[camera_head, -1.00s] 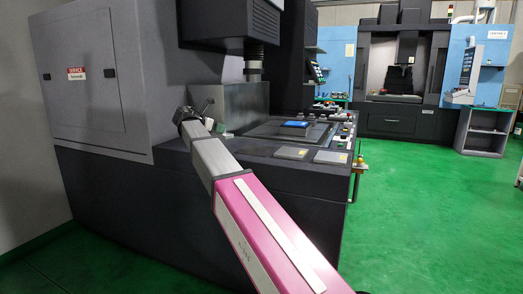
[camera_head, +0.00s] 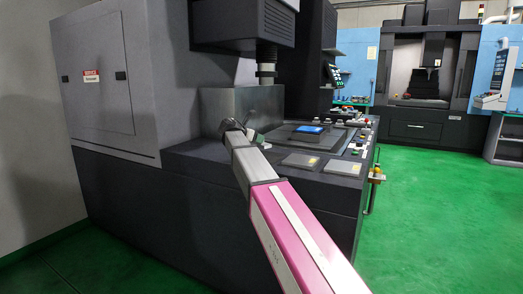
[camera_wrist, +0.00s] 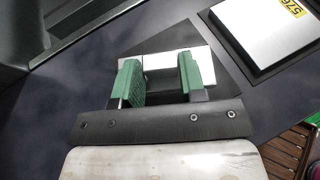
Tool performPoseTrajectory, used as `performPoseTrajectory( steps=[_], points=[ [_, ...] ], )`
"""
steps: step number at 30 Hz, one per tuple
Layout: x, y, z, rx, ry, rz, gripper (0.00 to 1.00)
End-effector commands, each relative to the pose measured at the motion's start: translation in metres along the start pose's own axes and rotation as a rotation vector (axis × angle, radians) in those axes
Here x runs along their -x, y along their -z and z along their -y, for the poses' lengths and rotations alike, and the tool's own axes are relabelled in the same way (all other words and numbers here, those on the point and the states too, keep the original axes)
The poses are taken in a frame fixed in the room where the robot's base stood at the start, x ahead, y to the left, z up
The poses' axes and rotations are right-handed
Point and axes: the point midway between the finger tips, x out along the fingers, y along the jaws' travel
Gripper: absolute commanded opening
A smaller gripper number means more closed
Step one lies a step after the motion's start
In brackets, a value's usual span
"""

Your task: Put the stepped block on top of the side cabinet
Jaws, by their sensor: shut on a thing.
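The stepped block (camera_wrist: 168,62) shows in the wrist view as a bright metal piece between the green finger pads of my gripper (camera_wrist: 160,82). My gripper is shut on it, and the pads hide part of its shape. In the head view my gripper (camera_head: 251,136) is small, at the end of my arm, over the dark machine's front ledge; the block cannot be made out there. I cannot tell whether the block touches the surface below. The side cabinet (camera_head: 504,137) is a grey open-fronted unit at the right edge of the head view, partly cut off.
The dark machine (camera_head: 220,213) fills the left and middle. Flat plates (camera_head: 299,160) lie on its ledge; one with a yellow label (camera_wrist: 272,30) is close right of my gripper in the wrist view. A blue machine (camera_head: 357,63) stands behind. Green floor (camera_head: 430,220) at right is clear.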

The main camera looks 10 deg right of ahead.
Motion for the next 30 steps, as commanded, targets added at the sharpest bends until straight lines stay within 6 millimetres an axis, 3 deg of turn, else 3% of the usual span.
performPoseTrajectory(
  steps=[6, 11, 18, 30],
  points=[
    [-0.026, 0.003, 0.002, -0.001, 0.0, 0.001, 0.06],
    [-0.031, 0.01, 0.003, 0.0, 0.0, 0.0, 0.06],
    [-0.042, 0.039, 0.003, 0.0, 0.0, 0.0, 0.06],
    [-0.044, 0.044, 0.003, -0.001, -0.001, 0.001, 0.06]
  ],
)
